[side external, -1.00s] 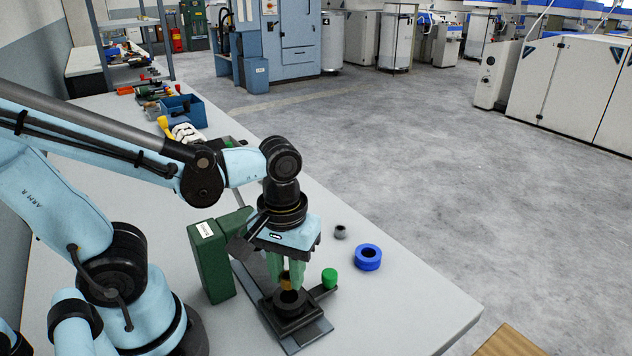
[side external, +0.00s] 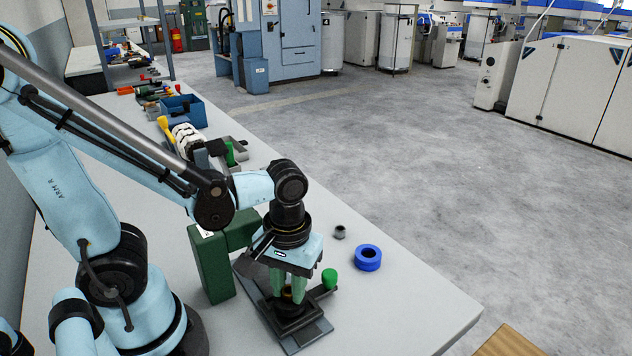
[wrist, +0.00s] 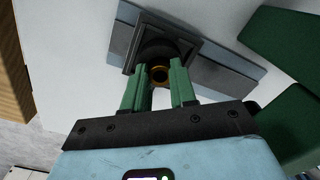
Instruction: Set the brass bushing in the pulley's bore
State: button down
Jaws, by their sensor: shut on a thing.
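The brass bushing (side external: 287,291) shows as a small golden patch between the green fingers of my gripper (side external: 288,296). In the wrist view the bushing (wrist: 160,74) is a brass ring seen end-on, with my gripper (wrist: 161,70) shut on its sides. The dark round pulley (side external: 293,309) sits in a dark square holder on a grey base plate; the pulley (wrist: 162,48) also shows in the wrist view. The bushing is right at the pulley's bore. The fingers hide its lower end, so I cannot tell how deep it sits.
A green-knobbed lever (side external: 329,278) stands close right of my gripper. A green block-like body (side external: 211,265) stands left of the holder. A blue ring (side external: 368,257) and a small grey ring (side external: 340,232) lie to the right. The bench (side external: 420,300) is clear at front right.

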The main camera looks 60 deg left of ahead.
aim_at(288, 290)
jog(key=shift+f+t, duration=0.3)
jog(key=shift+f, duration=0.4)
jog(key=c, duration=0.9)
grip_release()
jog(key=shift+c, duration=0.2)
jog(key=shift+o, duration=0.2)
notch_tip(288, 290, up, 13)
jog(key=w+a+f+m+t, duration=0.2)
jog(key=w+a+m+t, duration=0.2)
jog(key=w+m+t, duration=0.2)
jog(key=shift+w+f+m+t, duration=0.2)
jog(key=shift+w+m+t, duration=0.2)
jog(key=shift+w+t, duration=0.1)
